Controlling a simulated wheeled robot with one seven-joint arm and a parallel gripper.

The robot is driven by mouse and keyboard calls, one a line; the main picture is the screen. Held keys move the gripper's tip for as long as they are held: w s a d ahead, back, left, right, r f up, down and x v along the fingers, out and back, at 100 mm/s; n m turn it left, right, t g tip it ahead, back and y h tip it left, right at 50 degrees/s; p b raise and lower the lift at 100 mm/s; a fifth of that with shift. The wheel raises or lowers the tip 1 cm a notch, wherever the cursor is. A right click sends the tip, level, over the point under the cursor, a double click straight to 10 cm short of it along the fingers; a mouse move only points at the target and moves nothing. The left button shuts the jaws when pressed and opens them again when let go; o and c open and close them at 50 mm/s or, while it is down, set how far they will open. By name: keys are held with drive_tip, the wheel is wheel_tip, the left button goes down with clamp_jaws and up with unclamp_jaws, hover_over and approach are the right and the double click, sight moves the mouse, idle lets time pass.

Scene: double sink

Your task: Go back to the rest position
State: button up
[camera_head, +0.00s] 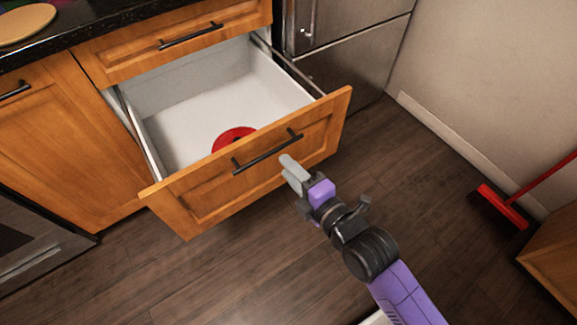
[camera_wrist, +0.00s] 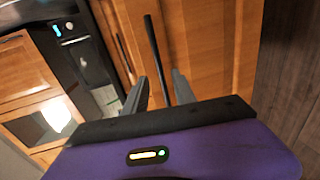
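My gripper (camera_head: 290,166) is in front of the open drawer, just below and right of the drawer's black handle (camera_head: 267,153). In the wrist view, its two grey fingers (camera_wrist: 158,90) stand apart with nothing held. The black handle (camera_wrist: 155,50) shows in the gap between them; I see no finger closed on it. The drawer (camera_head: 250,165) is pulled far out, with a white inside. A red round object (camera_head: 232,137) lies on its floor near the front, partly hidden by the drawer front.
A closed drawer (camera_head: 180,52) sits above, under the dark counter (camera_head: 90,22). A steel appliance (camera_head: 350,60) stands behind right. A red broom (camera_head: 503,207) leans at the far right, near a wooden cabinet (camera_head: 555,255). The dark wood floor (camera_head: 420,170) between is clear.

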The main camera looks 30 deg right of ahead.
idle(0.3)
drive_tip(key=s+d+r+m+g+h, duration=0.1)
drive_tip(key=s+r+m, duration=0.2)
drive_tip(key=s+m, duration=0.9)
drive_tip(key=s+r+m, duration=0.3)
drive_tip(key=s+m, duration=0.4)
drive_tip(key=s, duration=1)
wheel_tip(320, 180, up, 14)
drive_tip(key=p, duration=1.4)
drive_tip(key=shift+w+r+p, duration=0.15)
drive_tip(key=shift+w+p, duration=0.05)
drive_tip(key=shift+p, duration=0.1)
